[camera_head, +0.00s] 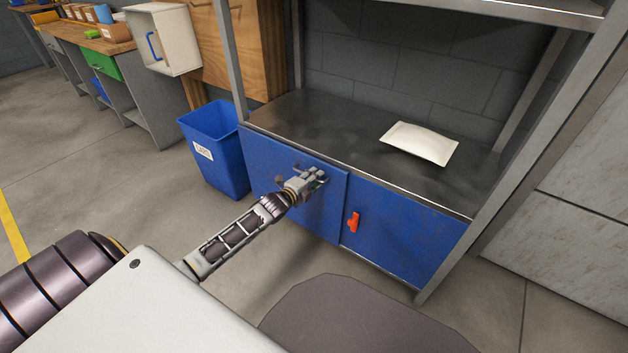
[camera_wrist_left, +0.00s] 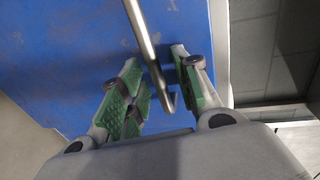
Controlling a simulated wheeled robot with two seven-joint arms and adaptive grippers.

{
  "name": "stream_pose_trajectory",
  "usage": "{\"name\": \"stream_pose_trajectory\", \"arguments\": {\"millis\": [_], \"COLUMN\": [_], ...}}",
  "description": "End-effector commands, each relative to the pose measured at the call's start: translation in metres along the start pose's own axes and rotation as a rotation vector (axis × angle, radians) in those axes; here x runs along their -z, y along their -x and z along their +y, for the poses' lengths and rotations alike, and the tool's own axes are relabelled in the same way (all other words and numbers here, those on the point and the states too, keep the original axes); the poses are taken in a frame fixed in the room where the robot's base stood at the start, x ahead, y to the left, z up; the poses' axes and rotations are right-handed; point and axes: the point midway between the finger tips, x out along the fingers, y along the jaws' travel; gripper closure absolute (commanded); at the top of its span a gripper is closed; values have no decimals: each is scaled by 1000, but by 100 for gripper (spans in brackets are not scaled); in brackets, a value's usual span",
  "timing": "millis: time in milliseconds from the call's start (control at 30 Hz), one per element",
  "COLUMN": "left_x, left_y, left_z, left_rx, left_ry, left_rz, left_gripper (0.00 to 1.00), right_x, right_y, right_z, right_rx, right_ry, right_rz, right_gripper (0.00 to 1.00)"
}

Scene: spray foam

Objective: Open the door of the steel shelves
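The steel shelves (camera_head: 228,60) have a blue lower cabinet with a left door (camera_head: 270,155) and a right door (camera_head: 405,225). A red handle (camera_head: 353,222) sits on the right door near its left edge. My left gripper (camera_head: 318,179) is at the left door's face, near its right edge. In the left wrist view a metal bar handle (camera_wrist_left: 147,45) with a bent end runs between the green-padded fingers of my left gripper (camera_wrist_left: 162,82). The fingers stand apart on either side of it; contact is unclear. Whether the left door is slightly ajar is unclear. My right gripper is out of view.
A white pouch (camera_head: 420,143) lies on the dark shelf surface (camera_head: 330,125) above the doors. A blue bin (camera_head: 215,150) stands just left of the cabinet. A workbench (camera_head: 85,40) is at the back left. The floor before the right door is partly clear.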

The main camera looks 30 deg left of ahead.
Motion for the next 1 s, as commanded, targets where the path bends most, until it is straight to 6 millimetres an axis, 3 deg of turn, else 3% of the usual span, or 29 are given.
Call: {"name": "stream_pose_trajectory", "arguments": {"millis": [200,467,1000], "left_x": [0,0,0], "left_y": [0,0,4], "left_z": [0,0,1], "left_rx": [0,0,-2], "left_ry": [0,0,-2], "left_rz": [0,0,7], "left_gripper": [69,100,100], "right_x": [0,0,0], "right_y": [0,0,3], "right_z": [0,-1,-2], "right_rx": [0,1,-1], "right_ry": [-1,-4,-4], "right_rz": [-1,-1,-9], "right_gripper": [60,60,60]}}
